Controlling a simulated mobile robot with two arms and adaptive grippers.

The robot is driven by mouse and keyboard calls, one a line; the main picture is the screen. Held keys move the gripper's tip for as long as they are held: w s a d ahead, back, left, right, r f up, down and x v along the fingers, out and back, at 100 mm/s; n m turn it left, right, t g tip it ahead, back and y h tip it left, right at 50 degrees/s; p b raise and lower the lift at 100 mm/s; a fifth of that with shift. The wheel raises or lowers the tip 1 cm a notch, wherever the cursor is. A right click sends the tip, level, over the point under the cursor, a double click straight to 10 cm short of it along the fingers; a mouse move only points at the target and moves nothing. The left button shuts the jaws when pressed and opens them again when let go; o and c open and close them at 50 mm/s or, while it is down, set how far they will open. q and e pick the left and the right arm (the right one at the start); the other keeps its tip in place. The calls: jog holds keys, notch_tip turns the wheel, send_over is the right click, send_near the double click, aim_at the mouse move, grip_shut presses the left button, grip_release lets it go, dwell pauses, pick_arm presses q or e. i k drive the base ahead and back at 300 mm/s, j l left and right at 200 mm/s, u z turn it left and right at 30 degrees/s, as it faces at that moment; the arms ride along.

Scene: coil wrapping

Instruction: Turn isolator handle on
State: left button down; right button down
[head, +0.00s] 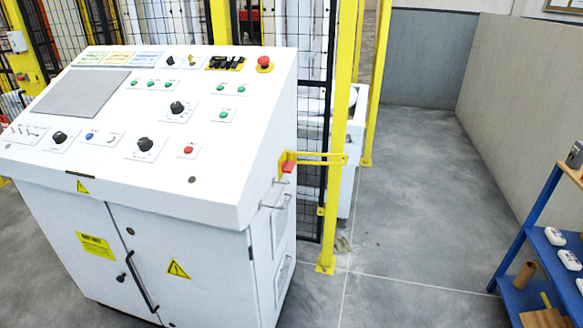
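A white control console (215,110) fills the left half of the head view. On its right side, near the upper edge, a small red handle (288,166) sits on a yellow mount; it looks like the isolator handle. It is small and seen at an angle, so I cannot tell its position. Neither of my grippers is in view, and nothing touches the handle.
A yellow fence post (340,130) with a yellow bracket stands close to the right of the handle. A blue shelf (525,295) with small items is at the lower right. The grey floor (420,190) between is clear. A grey wall (525,110) runs along the right.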

aim_at(287, 168)
jog(key=u, duration=0.95)
jog(key=i+l+u, duration=0.2)
jog(key=l+u, duration=0.25)
jog(key=l, duration=0.3)
jog(key=i+l+u, duration=0.1)
jog(key=l+u, duration=0.4)
jog(key=l, duration=0.25)
jog(key=l+u, duration=0.45)
jog(key=l, duration=0.35)
